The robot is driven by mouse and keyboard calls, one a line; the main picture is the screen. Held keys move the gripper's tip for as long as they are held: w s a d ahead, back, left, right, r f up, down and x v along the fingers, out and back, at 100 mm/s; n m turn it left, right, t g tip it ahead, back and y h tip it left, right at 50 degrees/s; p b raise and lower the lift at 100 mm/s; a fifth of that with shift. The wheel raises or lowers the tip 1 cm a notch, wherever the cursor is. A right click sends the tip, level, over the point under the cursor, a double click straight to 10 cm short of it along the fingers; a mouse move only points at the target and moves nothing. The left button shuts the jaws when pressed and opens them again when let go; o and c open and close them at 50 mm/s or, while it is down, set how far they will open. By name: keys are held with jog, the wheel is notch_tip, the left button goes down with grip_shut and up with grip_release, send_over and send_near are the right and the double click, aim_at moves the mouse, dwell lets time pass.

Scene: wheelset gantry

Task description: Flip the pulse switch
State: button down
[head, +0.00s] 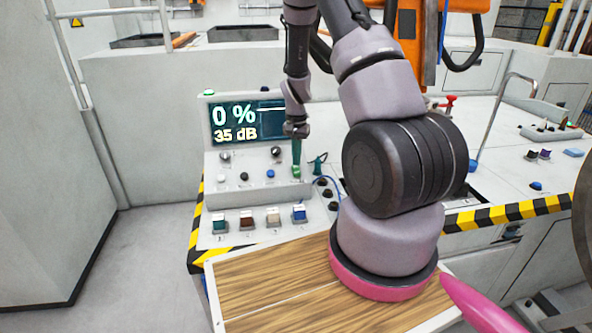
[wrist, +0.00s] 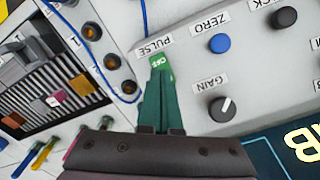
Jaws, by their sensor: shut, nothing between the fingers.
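The pulse switch (wrist: 160,62) is a small bright green piece marked OFF, beside the PULSE label on the sloped grey panel in the wrist view. In the head view the switch (head: 296,173) shows as a green spot at the panel's right. My gripper (wrist: 160,78) has dark green fingers that are shut together with nothing between them. Their tips are right at the switch and overlap its lower part in the picture; I cannot tell whether they touch. In the head view my gripper (head: 297,164) points down at the switch from above.
A blue ZERO button (wrist: 220,43) and a GAIN knob (wrist: 222,108) sit right of the switch in the wrist view. Dark sockets (wrist: 122,87) and a blue cable lie to the left. The display (head: 247,122) reads 0 % and 35 dB. A wooden board (head: 265,290) lies in front.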

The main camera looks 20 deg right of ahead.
jog(key=shift+f, duration=1.25)
dwell(0.4)
notch_tip(320, 180, up, 7)
dwell(0.9)
notch_tip(320, 180, up, 11)
jog(key=t, duration=0.1)
send_over(296, 171)
jog(key=s+a, duration=0.2)
jog(key=s+a+r+n+t+y, duration=0.1)
jog(key=s+r, duration=0.1)
jog(key=r, duration=0.4)
jog(key=s+a+r+t, duration=0.1)
jog(key=s+a+r, duration=0.15)
jog(key=r, duration=0.25)
jog(key=s+a+r+n+t, duration=0.1)
jog(key=s+r+t, duration=0.1)
jog(key=s+r, duration=0.4)
jog(key=s+a+r+n+t+y, duration=0.1)
jog(key=s+a+r+n+t, duration=0.1)
jog(key=s+r, duration=0.5)
jog(key=s, duration=0.6)
jog(key=shift+s+a+r, duration=0.15)
jog(key=shift+r, duration=0.15)
